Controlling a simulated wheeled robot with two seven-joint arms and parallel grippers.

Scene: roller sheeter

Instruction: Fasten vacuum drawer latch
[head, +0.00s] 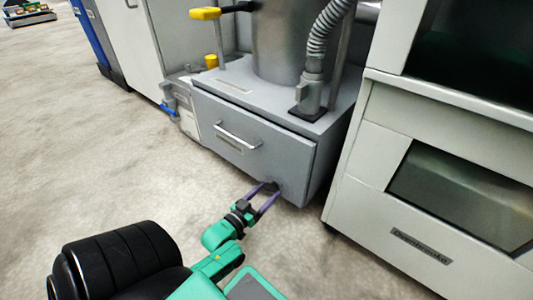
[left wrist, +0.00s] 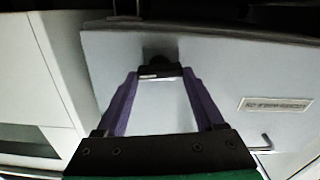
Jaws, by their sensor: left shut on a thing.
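The grey vacuum drawer (head: 225,160) is in the lower part of the cabinet, with a bar handle (head: 237,136) on its front. Its front looks flush or nearly so; a small gap I cannot rule out. My left gripper (head: 270,187) is at the lower right corner of the drawer front. In the left wrist view, my left gripper (left wrist: 160,73) has its purple fingers shut on a small dark latch (left wrist: 158,62) against the pale drawer front (left wrist: 215,85). The fingers hide part of the latch, and its exact angle is unclear. My right gripper is out of view.
A metal canister (head: 277,45) and a ribbed hose (head: 322,35) stand above the drawer. A large pale machine (head: 400,200) is close on the right. A small valve assembly (head: 172,105) is left of the drawer. The floor (head: 90,150) in front is clear.

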